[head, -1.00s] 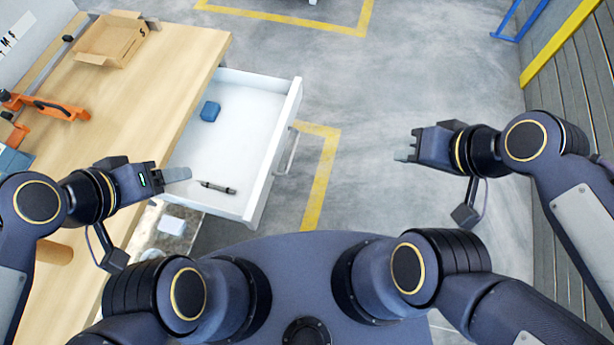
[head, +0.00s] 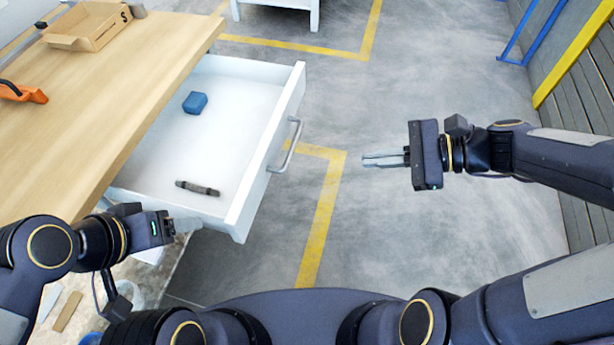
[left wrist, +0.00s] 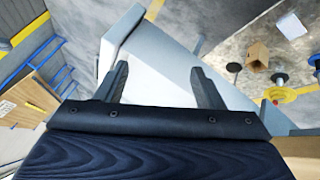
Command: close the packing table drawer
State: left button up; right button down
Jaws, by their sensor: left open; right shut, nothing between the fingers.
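The white drawer (head: 250,190) of the packing table (head: 120,100) is pulled well out, its grey bar handle (head: 287,146) on the right-facing front. Inside lie a blue block (head: 195,102) and a dark marker-like object (head: 197,188). My left gripper (head: 190,225) is open at the drawer's near side wall; in the left wrist view its two fingers (left wrist: 162,85) show against the white drawer (left wrist: 150,65), and contact cannot be told. My right gripper (head: 368,160) is shut and empty, over the floor to the right of the handle and apart from it.
An open cardboard box (head: 92,27) and an orange tool (head: 22,93) are on the tabletop. A white stand (head: 290,5) is at the far back. Clear grey floor with yellow lines (head: 325,210) lies right of the drawer. A slatted wall (head: 580,110) borders the right.

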jog(key=w+f+m+t+y+b, duration=0.2)
jog(key=w+f+m+b, duration=0.15)
jog(key=f, duration=0.25)
pick_arm(q)
notch_tip(320, 180, down, 9)
jog(key=b, duration=0.3)
pick_arm(e)
jog(key=w+a+f, duration=0.1)
jog(key=w+a, duration=0.1)
jog(key=a, duration=0.4)
jog(key=w+a+f+m, duration=0.1)
jog(key=w+a+f, duration=0.1)
jog(key=a, duration=0.4)
jog(key=shift+w, duration=0.6)
jog(key=shift+a, duration=0.1)
